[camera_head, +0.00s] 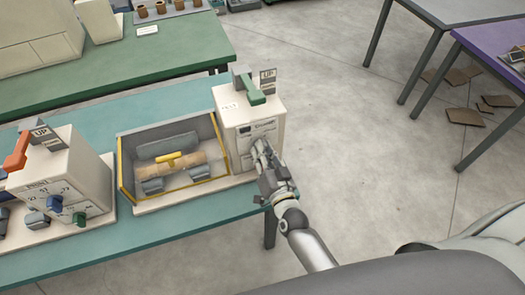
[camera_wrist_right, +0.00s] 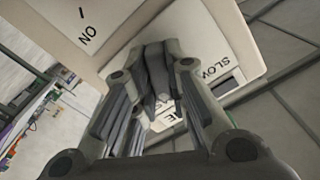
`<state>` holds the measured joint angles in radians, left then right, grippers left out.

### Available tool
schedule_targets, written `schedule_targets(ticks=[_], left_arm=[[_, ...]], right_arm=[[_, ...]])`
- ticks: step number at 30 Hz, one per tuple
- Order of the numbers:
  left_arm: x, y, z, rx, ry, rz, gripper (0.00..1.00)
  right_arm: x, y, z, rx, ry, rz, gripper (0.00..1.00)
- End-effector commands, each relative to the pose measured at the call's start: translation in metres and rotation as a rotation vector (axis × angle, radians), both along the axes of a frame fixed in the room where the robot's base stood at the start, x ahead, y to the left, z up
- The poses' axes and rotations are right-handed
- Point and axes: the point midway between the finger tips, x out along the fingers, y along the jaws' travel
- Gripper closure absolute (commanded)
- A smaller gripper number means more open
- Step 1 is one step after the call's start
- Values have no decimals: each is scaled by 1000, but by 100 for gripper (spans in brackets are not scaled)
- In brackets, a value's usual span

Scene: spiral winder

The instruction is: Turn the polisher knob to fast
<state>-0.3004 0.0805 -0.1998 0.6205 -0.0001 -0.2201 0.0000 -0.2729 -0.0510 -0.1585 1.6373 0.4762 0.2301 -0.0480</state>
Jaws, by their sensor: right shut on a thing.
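The polisher's white cabinet (camera_head: 232,120) stands at the right end of the teal table, with a green lever on top. My right gripper (camera_head: 261,152) is at its front panel, shut on the polisher knob. The fingers hide most of the knob in the head view. In the right wrist view the gripper (camera_wrist_right: 160,98) closes around a small grey part, and the knob's setting cannot be read. Another label below the fingers is mostly covered. My left gripper is not in view.
A yellow-edged bay (camera_head: 124,170) with a roller adjoins the cabinet on the left. Another white machine (camera_head: 75,165) with an orange lever and blue and green knobs stands further left. A green table (camera_head: 120,68) is behind. The floor to the right is open, with cardboard pieces (camera_head: 465,117) further off.

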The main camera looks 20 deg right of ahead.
Motion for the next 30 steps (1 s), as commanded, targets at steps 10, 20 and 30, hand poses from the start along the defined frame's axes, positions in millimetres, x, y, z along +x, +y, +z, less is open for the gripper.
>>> schedule_targets(ticks=[10, 20, 30], left_arm=[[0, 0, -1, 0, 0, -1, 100], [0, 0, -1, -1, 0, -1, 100], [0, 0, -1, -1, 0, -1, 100]], right_arm=[[0, 0, 0, 166, 5, -1, 100], [0, 0, 0, 208, 6, -1, 100], [0, 0, 0, 211, 6, -1, 79]])
